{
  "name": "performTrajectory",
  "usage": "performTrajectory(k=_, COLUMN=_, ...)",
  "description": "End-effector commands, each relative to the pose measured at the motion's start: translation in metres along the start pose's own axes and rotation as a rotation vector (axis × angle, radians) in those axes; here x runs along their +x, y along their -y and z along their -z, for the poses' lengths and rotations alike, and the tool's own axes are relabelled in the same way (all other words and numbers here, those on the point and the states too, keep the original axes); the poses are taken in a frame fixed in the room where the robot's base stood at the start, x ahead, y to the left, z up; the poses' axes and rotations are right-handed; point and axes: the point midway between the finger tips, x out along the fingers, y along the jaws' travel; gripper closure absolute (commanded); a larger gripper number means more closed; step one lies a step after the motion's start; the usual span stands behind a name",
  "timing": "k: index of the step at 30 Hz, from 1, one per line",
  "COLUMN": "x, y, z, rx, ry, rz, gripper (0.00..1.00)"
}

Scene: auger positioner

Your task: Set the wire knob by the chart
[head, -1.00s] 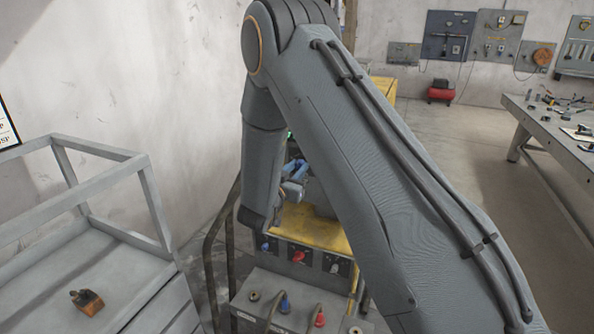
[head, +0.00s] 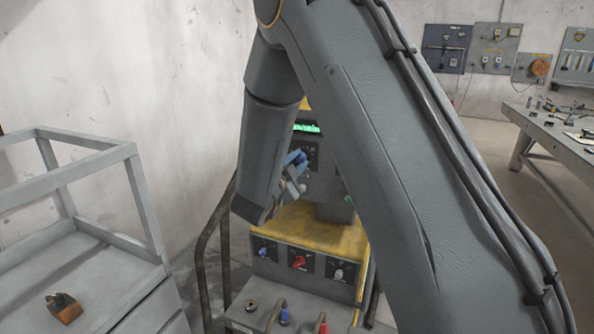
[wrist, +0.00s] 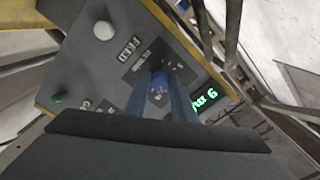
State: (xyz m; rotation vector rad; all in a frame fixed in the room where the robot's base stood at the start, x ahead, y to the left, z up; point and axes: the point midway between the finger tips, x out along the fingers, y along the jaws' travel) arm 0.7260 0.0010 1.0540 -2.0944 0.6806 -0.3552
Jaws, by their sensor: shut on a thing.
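My gripper (head: 299,160) is at the upper control panel of a grey and yellow machine (head: 307,225). In the wrist view its two fingers (wrist: 160,96) are shut on a blue knob (wrist: 159,84), near a lit green display (wrist: 205,99). The display also shows in the head view (head: 307,128), but its text is too small or cut off to read surely. The knob's scale and label are partly hidden by the fingers. The chart is not readable in the current views.
A "FEED" label (wrist: 129,47), a white knob (wrist: 103,30) and a green button (wrist: 58,97) are on the same panel. Blue (head: 264,249), red (head: 298,262) and white (head: 338,272) knobs sit lower. A grey frame cart (head: 75,250) stands left, a workbench (head: 550,130) right.

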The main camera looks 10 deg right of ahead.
Motion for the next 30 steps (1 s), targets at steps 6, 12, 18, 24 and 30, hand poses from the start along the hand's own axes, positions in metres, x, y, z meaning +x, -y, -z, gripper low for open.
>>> performTrajectory(k=6, x=0.0005, y=-0.0012, z=-0.0024, rx=0.166, ry=0.0, rz=0.001, gripper=0.99)
performTrajectory(k=12, x=0.0002, y=-0.0006, z=-0.0016, rx=0.27, ry=0.001, rz=0.001, gripper=0.99)
performTrajectory(k=18, x=-0.0001, y=0.0, z=-0.0013, rx=0.327, ry=0.002, rz=0.0, gripper=0.99)
performTrajectory(k=24, x=-0.0003, y=0.0006, z=-0.0008, rx=0.347, ry=0.002, rz=0.0, gripper=0.99)
performTrajectory(k=30, x=-0.0004, y=0.0009, z=-0.0006, rx=0.348, ry=0.002, rz=0.0, gripper=0.99)
